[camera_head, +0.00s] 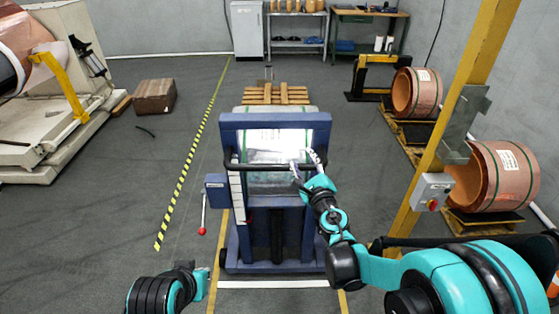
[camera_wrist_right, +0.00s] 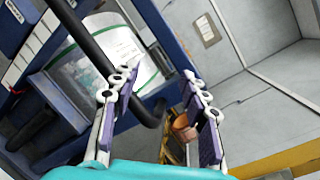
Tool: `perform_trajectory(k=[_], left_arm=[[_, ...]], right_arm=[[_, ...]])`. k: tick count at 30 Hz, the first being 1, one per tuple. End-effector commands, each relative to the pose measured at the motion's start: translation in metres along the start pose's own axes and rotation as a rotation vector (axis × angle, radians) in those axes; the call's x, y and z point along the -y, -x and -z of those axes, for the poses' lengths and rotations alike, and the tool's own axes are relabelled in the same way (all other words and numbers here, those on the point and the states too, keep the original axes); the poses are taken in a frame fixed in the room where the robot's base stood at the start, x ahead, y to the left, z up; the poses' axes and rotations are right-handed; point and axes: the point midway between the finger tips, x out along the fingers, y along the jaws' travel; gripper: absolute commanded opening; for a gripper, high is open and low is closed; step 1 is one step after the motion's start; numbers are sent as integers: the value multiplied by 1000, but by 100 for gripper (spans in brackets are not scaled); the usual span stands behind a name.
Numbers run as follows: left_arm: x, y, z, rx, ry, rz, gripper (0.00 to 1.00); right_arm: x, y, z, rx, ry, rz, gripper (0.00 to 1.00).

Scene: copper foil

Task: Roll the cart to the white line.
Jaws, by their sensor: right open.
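The blue cart (camera_head: 321,190) stands upright in the middle of the head view and carries a wrapped roll (camera_head: 277,146) with green bands. Its black handle bar (camera_head: 262,167) runs across the near side; the bar also shows in the right wrist view (camera_wrist_right: 91,42). The white line (camera_head: 272,284) lies on the floor just on the near side of the cart's base. My right gripper (camera_head: 306,163) is open at the right end of the handle. In the right wrist view its fingers (camera_wrist_right: 158,80) are apart near the bar's bend. My left gripper (camera_head: 196,280) is low at left, away from the cart; its fingers are unclear.
Yellow floor lines flank the cart. A wooden pallet (camera_head: 275,94) lies behind it. A yellow post (camera_head: 443,130) and copper coils (camera_head: 494,177) stand at right. A brown box (camera_head: 155,96) and a machine stand at left. A red-knobbed lever (camera_head: 203,215) is beside the cart.

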Motion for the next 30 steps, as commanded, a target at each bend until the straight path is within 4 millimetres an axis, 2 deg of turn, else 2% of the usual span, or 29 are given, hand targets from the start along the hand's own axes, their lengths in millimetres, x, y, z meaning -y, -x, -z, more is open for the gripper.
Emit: perform_trajectory(k=[1, 3, 6, 9, 14, 24, 30], left_arm=[[0, 6, 4, 0, 0, 0, 0], [0, 9, 7, 0, 0, 0, 0], [0, 12, 8, 0, 0, 0, 0], [0, 12, 8, 0, 0, 0, 0], [0, 8, 6, 0, 0, 0, 0], [0, -1, -1, 0, 0, 0, 0], [0, -2, -1, 0, 0, 0, 0]], right_arm=[[-20, -10, 0, 21, 191, -56, 44], [-46, -17, 6, 49, 428, -124, 44], [-73, -21, 16, 79, 655, -190, 44], [-86, -24, 22, 95, 761, -221, 44], [-94, -40, 24, 99, 785, -228, 44], [-105, -90, 23, 97, 780, -225, 44], [-106, -98, 23, 97, 780, -225, 44]])
